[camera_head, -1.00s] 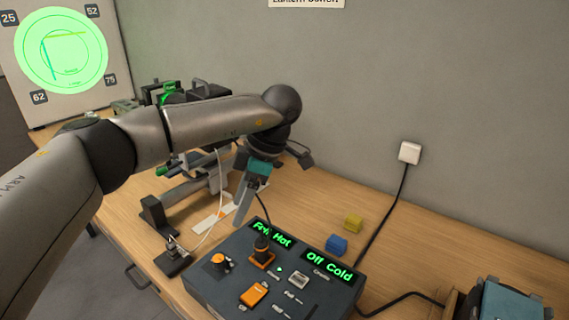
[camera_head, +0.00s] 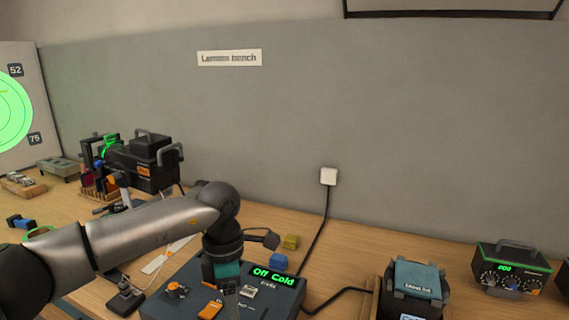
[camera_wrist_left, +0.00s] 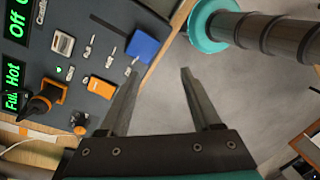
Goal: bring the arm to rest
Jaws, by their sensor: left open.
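My left arm (camera_head: 160,235) reaches in from the left in the head view and bends down over the dark control console (camera_head: 175,268). My left gripper points down at the console, and its fingertips are hard to make out there. In the left wrist view the left gripper (camera_wrist_left: 160,72) is open, with nothing between its fingers. The console (camera_wrist_left: 72,20) lies to the left of the fingers, with an orange lever (camera_wrist_left: 45,98), an orange button (camera_wrist_left: 100,87), small faders and a blue piece (camera_wrist_left: 143,47) near its edge. My right gripper is not in view.
Behind the console lie a blue block (camera_head: 281,262) and a yellow block (camera_head: 291,241). A dark lamp unit (camera_head: 143,162) stands at the back left. A boxed teal device (camera_head: 415,280) and a meter box (camera_head: 511,268) stand at the right. Cables cross the bench.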

